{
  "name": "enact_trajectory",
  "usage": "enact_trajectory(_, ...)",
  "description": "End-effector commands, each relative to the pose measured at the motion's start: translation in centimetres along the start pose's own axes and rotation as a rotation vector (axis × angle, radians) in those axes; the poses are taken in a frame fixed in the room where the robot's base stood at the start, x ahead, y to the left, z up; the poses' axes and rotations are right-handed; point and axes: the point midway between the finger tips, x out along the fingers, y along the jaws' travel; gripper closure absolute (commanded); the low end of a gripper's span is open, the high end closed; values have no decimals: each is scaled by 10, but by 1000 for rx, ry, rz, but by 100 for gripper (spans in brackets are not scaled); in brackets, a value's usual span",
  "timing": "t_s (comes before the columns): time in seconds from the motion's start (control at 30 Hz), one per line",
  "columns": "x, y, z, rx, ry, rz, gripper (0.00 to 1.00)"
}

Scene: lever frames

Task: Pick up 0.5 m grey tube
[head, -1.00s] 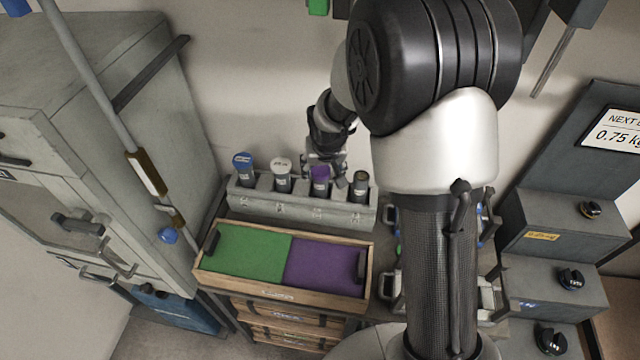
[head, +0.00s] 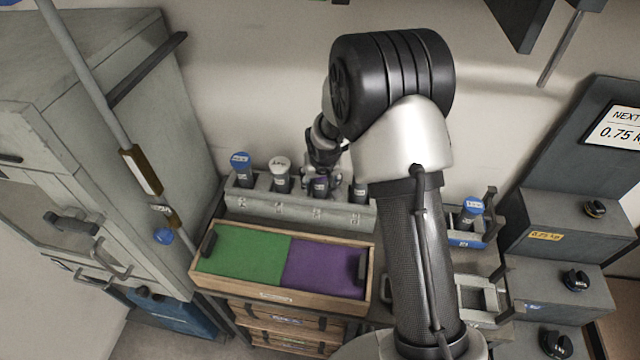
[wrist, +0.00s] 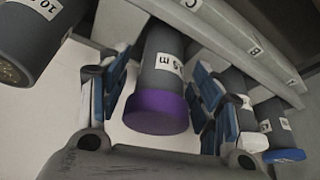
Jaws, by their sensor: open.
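A grey tube with a purple cap (wrist: 155,112) sits in the grey rack (head: 300,212). Its label partly reads ".5 m" in the wrist view. In the head view the purple-capped tube (head: 320,190) is mostly covered by my gripper (head: 322,168). My gripper (wrist: 160,98) is open, with one blue-padded finger on each side of this tube. Gaps seem to show between the fingers and the tube. Whether either finger touches it I cannot tell.
Neighbouring rack tubes have a blue cap (head: 241,160), a white cap (head: 280,165) and a dark top (head: 360,185). A wooden tray (head: 283,294) with green and purple halves lies in front. A blue-capped tube (head: 472,210) stands in a holder at right.

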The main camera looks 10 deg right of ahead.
Motion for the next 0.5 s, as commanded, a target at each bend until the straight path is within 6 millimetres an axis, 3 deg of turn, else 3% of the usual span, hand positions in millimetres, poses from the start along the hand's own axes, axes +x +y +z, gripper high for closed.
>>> enact_trajectory(0.5,0,0,0,0,-1,0,74)
